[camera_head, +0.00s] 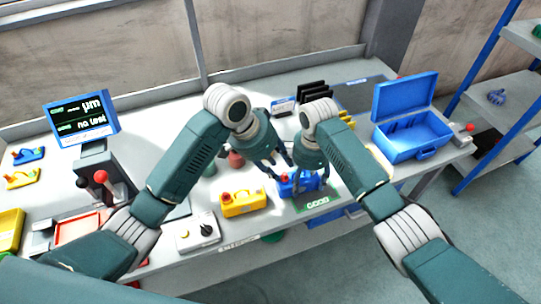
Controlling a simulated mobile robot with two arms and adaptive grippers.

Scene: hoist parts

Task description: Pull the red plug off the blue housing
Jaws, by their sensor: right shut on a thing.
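The blue housing (287,189) sits on the bench at the green GOOD mat, partly covered by my grippers. A small red plug (283,178) shows at its left end. My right gripper (311,178) reaches down over the housing's right part and is shut on it; its fingertips are mostly hidden. My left gripper (279,172) is just to its left, above and beside the red plug, with its fingers apart. I cannot tell whether it touches the plug.
A yellow housing with a red plug (243,203) stands just left. The green GOOD mat (318,201) lies at the bench's front edge. An open blue case (412,143) is at the right. A screen (82,117) and a red-knobbed lever (101,177) stand at the left.

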